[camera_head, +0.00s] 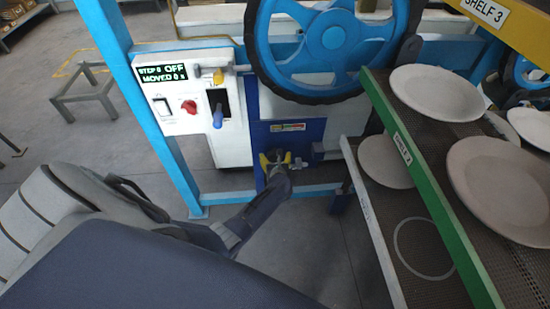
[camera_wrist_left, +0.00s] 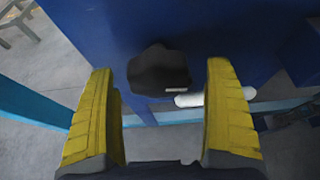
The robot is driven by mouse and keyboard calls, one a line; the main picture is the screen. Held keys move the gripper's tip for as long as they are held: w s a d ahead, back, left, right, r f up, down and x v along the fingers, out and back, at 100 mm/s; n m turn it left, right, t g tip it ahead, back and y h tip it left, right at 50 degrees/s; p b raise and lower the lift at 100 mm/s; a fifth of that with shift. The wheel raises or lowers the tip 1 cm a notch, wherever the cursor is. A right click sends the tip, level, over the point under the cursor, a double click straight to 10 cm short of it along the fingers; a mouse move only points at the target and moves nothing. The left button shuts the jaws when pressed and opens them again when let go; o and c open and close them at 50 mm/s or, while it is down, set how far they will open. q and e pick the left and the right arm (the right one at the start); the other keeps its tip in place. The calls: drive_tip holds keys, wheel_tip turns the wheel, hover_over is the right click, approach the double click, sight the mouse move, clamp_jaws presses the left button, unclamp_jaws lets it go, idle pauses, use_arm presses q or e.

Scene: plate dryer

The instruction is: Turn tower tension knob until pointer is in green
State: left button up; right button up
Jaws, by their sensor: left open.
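The black tension knob (camera_wrist_left: 158,72) sits on the blue tower panel in the left wrist view. A short white rod shows just right of and below it. My left gripper (camera_head: 276,159) is open, with its two yellow fingers on either side of the knob. In the left wrist view gaps remain between the knob and the fingers (camera_wrist_left: 160,95), and I see no contact. In the head view the gripper mostly hides the knob. A small coloured gauge strip (camera_head: 287,127) is above the gripper; its pointer is too small to read. My right gripper is out of view.
A white control box (camera_head: 180,92) with a display reading OFF, a red knob and a blue handle stands left of the panel. A blue wheel (camera_head: 333,38) is above. Shelves with pale plates, including a green-edged one (camera_head: 437,196), crowd the right.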

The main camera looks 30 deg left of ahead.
use_arm(q)
drive_tip(key=shift+w+a+f, duration=0.1)
drive_tip(key=shift+w+a, duration=0.1)
idle(0.3)
drive_tip(key=c, duration=1.3)
drive_tip(key=shift+o, duration=0.2)
drive_tip(key=shift+d+m+g+y, duration=0.1)
drive_tip(key=shift+m+g+y, duration=0.3)
drive_tip(key=shift+m+y, duration=0.3)
drive_tip(key=shift+m+g+y, duration=0.3)
drive_tip(key=shift+m, duration=0.6)
drive_tip(key=o, duration=1.3)
drive_tip(key=shift+c, duration=0.2)
drive_tip(key=shift+s+d, duration=0.4)
drive_tip(key=shift+d, duration=0.05)
drive_tip(key=v, duration=1)
drive_tip(key=shift+s+d+r, duration=0.2)
drive_tip(key=shift+s+r, duration=0.05)
drive_tip(key=shift+r, duration=0.05)
